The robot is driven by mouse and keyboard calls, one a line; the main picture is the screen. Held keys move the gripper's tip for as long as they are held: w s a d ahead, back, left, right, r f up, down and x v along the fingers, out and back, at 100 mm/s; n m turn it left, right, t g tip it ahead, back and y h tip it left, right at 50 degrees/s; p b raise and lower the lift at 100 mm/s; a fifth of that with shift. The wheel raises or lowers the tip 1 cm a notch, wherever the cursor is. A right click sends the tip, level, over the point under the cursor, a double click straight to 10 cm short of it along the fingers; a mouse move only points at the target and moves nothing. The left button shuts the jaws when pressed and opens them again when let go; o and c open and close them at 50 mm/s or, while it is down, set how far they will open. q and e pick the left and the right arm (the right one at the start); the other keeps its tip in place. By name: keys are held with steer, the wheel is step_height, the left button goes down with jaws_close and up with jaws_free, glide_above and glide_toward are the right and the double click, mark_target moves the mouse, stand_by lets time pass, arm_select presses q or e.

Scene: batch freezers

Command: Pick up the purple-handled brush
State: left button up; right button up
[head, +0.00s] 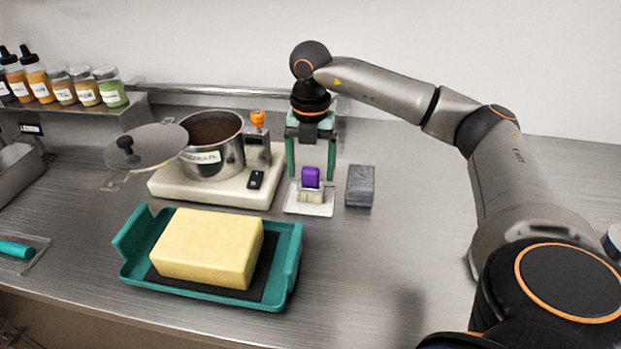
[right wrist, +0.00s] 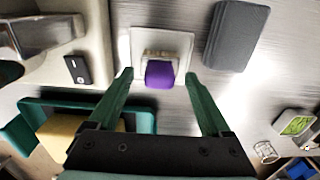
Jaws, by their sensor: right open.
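The purple-handled brush (head: 311,180) stands upright, bristles down, on a small white tray (head: 294,207). In the right wrist view its purple handle (right wrist: 159,75) lies between and a little beyond my fingertips. My right gripper (head: 311,174) is open, pointing down with its green fingers on either side of the handle in the head view. In the right wrist view the right gripper (right wrist: 158,76) shows a clear gap on both sides of the brush, and nothing is held. My left gripper is not in view.
A grey block (head: 360,187) lies just right of the white tray. Left of it stands a cream hot plate (head: 215,196) with a steel pot (head: 214,162). A teal tray (head: 289,262) with a large yellow block (head: 208,247) is in front.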

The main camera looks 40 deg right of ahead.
steer(key=shift+f, duration=0.75)
jaws_close()
